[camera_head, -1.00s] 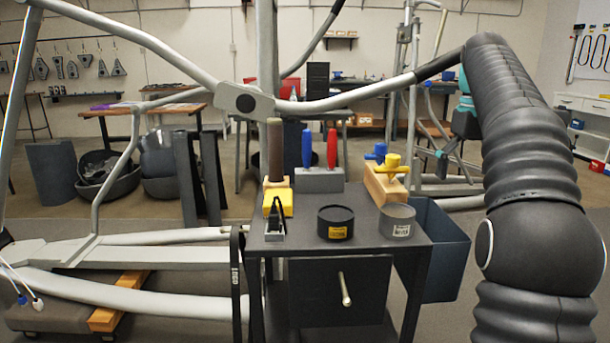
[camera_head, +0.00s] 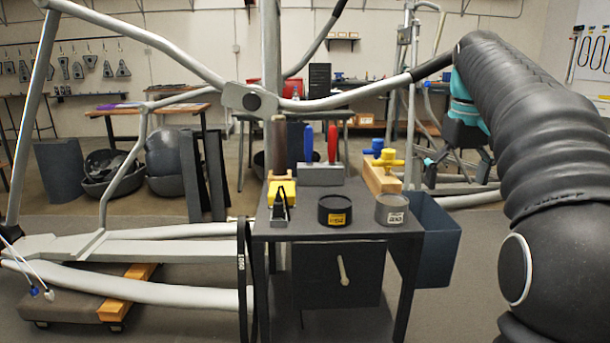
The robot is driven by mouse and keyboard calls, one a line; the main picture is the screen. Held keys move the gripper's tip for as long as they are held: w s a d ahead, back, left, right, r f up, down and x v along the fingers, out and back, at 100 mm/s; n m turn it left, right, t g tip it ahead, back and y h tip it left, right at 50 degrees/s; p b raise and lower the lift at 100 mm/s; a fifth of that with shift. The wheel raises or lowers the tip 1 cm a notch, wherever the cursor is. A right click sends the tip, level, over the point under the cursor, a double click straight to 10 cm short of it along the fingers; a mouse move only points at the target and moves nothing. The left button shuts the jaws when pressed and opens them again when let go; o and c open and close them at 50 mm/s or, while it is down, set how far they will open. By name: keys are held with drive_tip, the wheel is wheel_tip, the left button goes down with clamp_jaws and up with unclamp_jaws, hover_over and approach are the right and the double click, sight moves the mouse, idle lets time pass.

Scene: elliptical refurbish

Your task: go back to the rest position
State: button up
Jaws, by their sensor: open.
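My gripper (camera_head: 436,168) is at the end of my dark ribbed arm on the right, teal near the wrist, with its fingers pointing down and to the left. It is open, with nothing seen between its fingers. It hangs right of and beyond the small dark cart (camera_head: 345,229), in front of the grey frame parts at the back right. It looks apart from the tools on the cart. My arm hides part of the room behind it.
A grey tubular frame (camera_head: 150,249) fills the left.

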drive_tip(key=s+a+f+t, duration=0.1)
drive_tip(key=s+a+f, duration=0.25)
drive_tip(key=s, duration=0.25)
drive_tip(key=s+a+f+t, duration=0.1)
drive_tip(key=s+a+f, duration=0.2)
drive_tip(key=s+a, duration=0.15)
drive_tip(key=s+a+f+m+t, duration=0.1)
drive_tip(key=s+a+f, duration=0.3)
drive_tip(key=s+f, duration=1)
drive_tip(key=shift+a+f+t, duration=0.3)
drive_tip(key=shift+f+t, duration=0.4)
drive_tip(key=shift+t, duration=0.1)
